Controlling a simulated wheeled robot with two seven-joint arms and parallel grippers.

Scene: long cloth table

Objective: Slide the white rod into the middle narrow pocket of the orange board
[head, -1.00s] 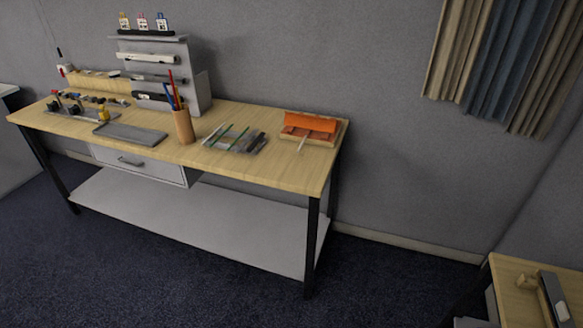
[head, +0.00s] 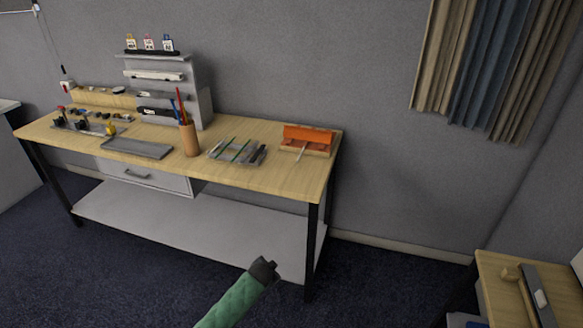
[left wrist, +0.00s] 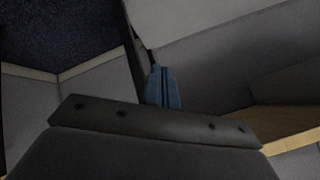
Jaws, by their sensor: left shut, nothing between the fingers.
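The orange board (head: 309,135) stands near the right end of the wooden table, on a light wooden base. A thin white rod (head: 300,154) lies at a slant at the front of the board; I cannot tell whether it touches the board. The narrow pockets are too small to make out. My left gripper (left wrist: 157,70) shows as blue fingers in the left wrist view, shut and empty, away from the rod and board. A green arm link of mine with a dark end rises in front of the table's lower shelf in the head view. My right gripper is not in view.
Left of the board are a clear tray (head: 236,151) with green sticks, a pen cup (head: 190,140), a grey tray (head: 137,148) and a tiered stand (head: 165,85). A second table (head: 500,268) is at lower right. Table surface in front of the board is clear.

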